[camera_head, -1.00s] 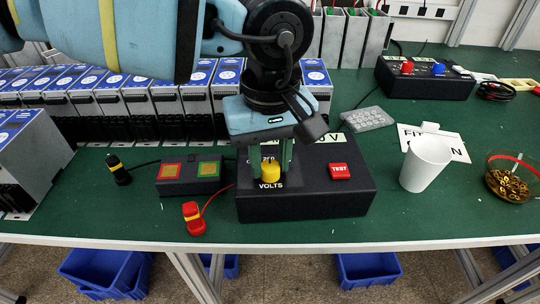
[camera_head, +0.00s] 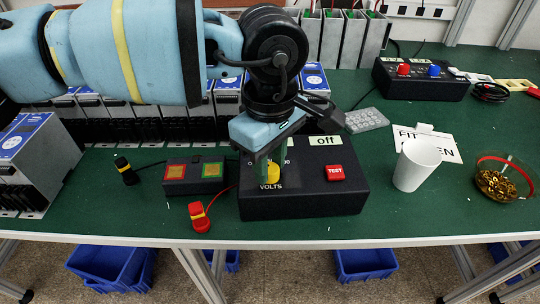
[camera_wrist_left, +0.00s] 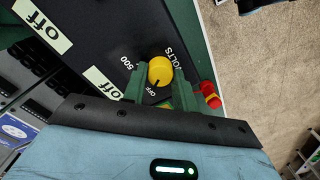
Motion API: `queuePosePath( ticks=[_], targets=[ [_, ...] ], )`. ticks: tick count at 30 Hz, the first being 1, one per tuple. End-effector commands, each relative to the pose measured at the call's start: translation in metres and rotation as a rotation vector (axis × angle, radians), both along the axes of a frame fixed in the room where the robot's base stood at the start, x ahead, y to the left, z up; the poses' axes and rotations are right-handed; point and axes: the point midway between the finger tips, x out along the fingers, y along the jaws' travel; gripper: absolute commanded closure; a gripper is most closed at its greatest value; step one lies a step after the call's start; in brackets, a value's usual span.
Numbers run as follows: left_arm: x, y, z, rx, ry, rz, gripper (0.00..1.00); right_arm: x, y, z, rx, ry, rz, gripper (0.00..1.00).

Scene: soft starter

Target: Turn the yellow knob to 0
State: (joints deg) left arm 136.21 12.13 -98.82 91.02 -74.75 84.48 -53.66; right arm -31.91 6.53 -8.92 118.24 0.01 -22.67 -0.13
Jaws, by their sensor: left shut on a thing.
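The yellow knob (camera_head: 272,173) stands on the front left of the black box (camera_head: 305,203), above the word VOLTS. In the left wrist view the knob (camera_wrist_left: 159,71) shows a short dark mark on its lower side, and 500 is printed to its left. My left gripper (camera_head: 270,165) reaches down from above and is shut on the knob. Its green fingers (camera_wrist_left: 162,90) lie on both sides of it. A label (camera_head: 325,141) on the box reads off. The red TEST button (camera_head: 334,173) is right of the knob. My right gripper is not in view.
A white cup (camera_head: 416,165) and a glass bowl (camera_head: 503,180) stand to the right. Grey modules line the back.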

Motion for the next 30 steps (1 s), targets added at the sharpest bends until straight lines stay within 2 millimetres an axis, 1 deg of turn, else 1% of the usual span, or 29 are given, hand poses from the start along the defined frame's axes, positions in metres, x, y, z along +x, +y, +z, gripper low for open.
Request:
queuePosePath(
  ticks=[4, 10, 24, 25, 29, 30],
  targets=[
    [-0.0005, 0.0, 0.0001, 0.0, 0.003, 0.07, 0.95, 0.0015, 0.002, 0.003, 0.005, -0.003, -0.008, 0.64],
    [-0.0002, -0.0001, -0.0001, -0.001, 0.001, 0.122, 0.95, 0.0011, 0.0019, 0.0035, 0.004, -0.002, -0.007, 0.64],
    [-0.0001, 0.0, -0.0007, 0.0, 0.001, 0.136, 0.95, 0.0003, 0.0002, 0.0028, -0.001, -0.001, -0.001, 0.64],
    [-0.0001, 0.0, -0.0007, 0.0, 0.001, 0.136, 0.69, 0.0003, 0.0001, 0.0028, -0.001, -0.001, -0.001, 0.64],
    [-0.0001, 0.0, -0.0006, 0.0, 0.001, 0.136, 0.52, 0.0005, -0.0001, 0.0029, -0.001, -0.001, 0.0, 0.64],
    [-0.0001, 0.0, -0.0005, 0.0, 0.001, 0.135, 0.5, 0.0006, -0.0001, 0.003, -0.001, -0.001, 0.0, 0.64]
  ],
)
